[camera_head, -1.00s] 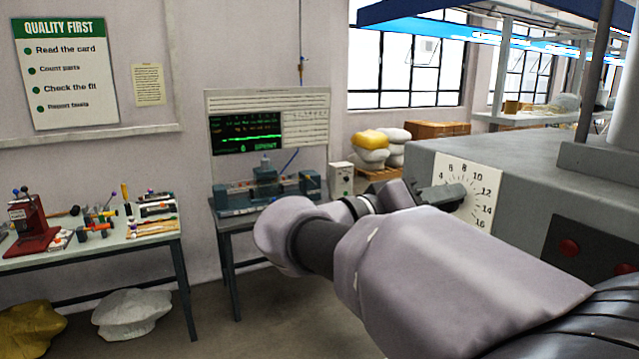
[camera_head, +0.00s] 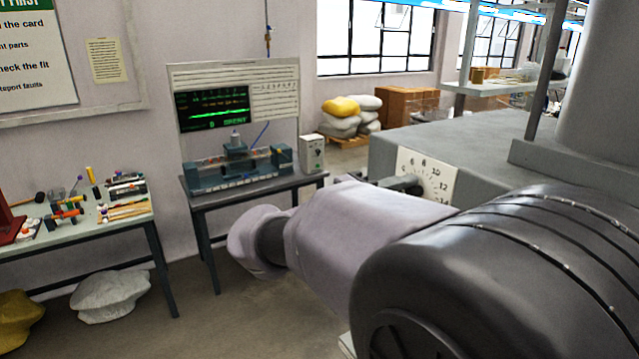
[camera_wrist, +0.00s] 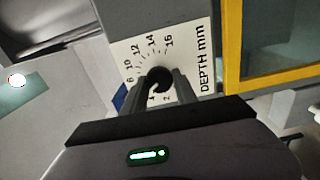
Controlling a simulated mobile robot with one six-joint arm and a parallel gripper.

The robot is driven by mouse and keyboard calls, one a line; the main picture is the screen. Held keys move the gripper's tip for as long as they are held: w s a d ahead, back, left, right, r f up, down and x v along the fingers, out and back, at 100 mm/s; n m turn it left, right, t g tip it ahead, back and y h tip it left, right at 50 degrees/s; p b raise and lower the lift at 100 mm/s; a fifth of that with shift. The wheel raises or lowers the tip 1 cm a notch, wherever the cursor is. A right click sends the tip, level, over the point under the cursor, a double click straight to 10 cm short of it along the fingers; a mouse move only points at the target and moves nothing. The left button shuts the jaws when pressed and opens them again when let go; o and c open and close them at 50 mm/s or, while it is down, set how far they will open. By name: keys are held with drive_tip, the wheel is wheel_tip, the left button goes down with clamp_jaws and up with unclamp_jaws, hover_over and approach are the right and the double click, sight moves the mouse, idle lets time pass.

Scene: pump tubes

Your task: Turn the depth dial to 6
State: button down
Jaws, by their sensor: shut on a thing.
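The depth dial's white plate (camera_wrist: 195,58), marked "DEPTH mm" with numbers around the knob, fills the middle of the wrist view. Its round dark knob (camera_wrist: 159,76) sits between the two fingers of my gripper (camera_wrist: 158,86), which is shut on it. The fingers cover part of the lower scale, and I cannot read which number the knob points to. In the head view the dial plate (camera_head: 432,172) is on the grey machine's front face, its lower part hidden by my arm. My gripper (camera_head: 404,184) shows only partly there, at the plate's left edge.
The grey machine body (camera_head: 470,135) stands at the right. A bench (camera_head: 215,195) with a test rig and display stands left of it, and a small grey box (camera_head: 312,153) sits on the bench. A table (camera_head: 130,222) with tools is at far left. Open floor lies between.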

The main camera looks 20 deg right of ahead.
idle(0.4)
drive_tip(key=c, duration=1)
unclamp_jaws()
drive_tip(key=s+a+p, duration=0.2)
drive_tip(key=a+p, duration=0.1)
drive_tip(key=a, duration=1.4)
drive_tip(key=shift+s+a, duration=0.15)
drive_tip(key=shift+s, duration=0.1)
